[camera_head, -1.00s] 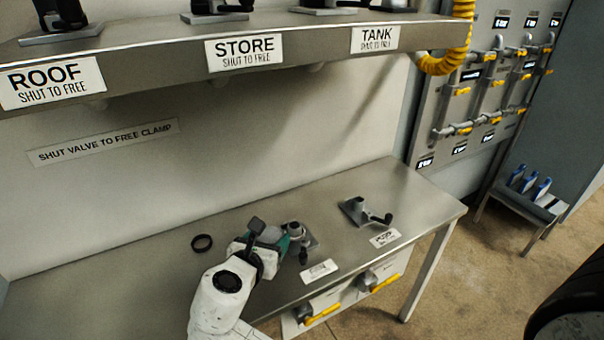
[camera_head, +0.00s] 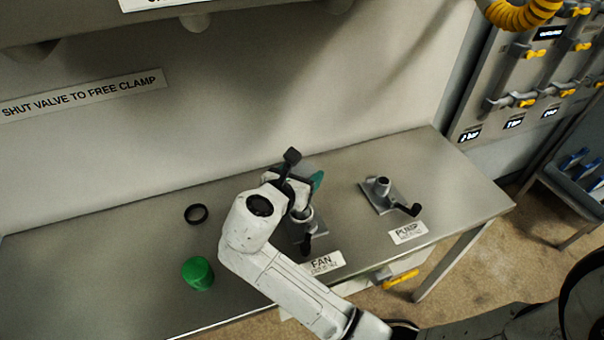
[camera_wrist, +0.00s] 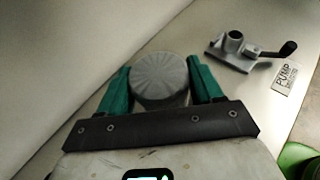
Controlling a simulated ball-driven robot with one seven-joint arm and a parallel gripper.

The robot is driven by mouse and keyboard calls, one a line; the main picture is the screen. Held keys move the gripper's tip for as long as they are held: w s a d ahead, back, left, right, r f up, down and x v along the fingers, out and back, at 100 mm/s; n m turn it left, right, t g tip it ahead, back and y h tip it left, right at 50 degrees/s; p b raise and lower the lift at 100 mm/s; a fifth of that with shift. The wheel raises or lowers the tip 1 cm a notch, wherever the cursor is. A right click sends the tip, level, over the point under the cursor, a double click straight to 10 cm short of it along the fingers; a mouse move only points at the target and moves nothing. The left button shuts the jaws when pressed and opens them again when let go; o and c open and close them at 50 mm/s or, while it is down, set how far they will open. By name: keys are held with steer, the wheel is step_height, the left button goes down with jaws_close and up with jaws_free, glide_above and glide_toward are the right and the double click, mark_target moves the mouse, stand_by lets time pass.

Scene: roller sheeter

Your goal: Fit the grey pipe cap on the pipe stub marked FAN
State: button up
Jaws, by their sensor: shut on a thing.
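The grey pipe cap (camera_wrist: 160,82), round with a ribbed top, sits between the green fingers of my gripper (camera_wrist: 161,85) in the wrist view. The gripper is shut on it. In the head view my gripper (camera_head: 302,180) is by the FAN stub (camera_head: 302,216), and the cap is mostly hidden behind my wrist. The FAN stub stands on a plate with a black clamp handle, behind the FAN label (camera_head: 322,263). The FAN stub cannot be made out in the wrist view, so I cannot tell whether the cap touches it.
The PUMP stub (camera_head: 382,187) stands to the right with its black handle; it also shows in the wrist view (camera_wrist: 235,40). A black ring (camera_head: 196,214) and a green cap (camera_head: 198,273) lie on the bench (camera_head: 110,270) to the left. A shelf (camera_head: 60,30) overhangs the back.

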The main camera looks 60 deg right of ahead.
steer(key=shift+a+f+b, duration=0.1)
steer(key=shift+f+b, duration=2.15)
steer(key=shift+b, duration=0.5)
steer(key=shift+f, duration=0.7)
steer(key=shift+a+f+p, duration=0.1)
steer(key=shift+a+p, duration=0.05)
steer(key=shift+p, duration=1.1)
steer(key=shift+f, duration=0.25)
steer(key=shift+f, duration=0.3)
steer(key=shift+f, duration=0.45)
steer(key=shift+f, duration=0.35)
steer(key=shift+f, duration=0.35)
steer(key=o, duration=1.1)
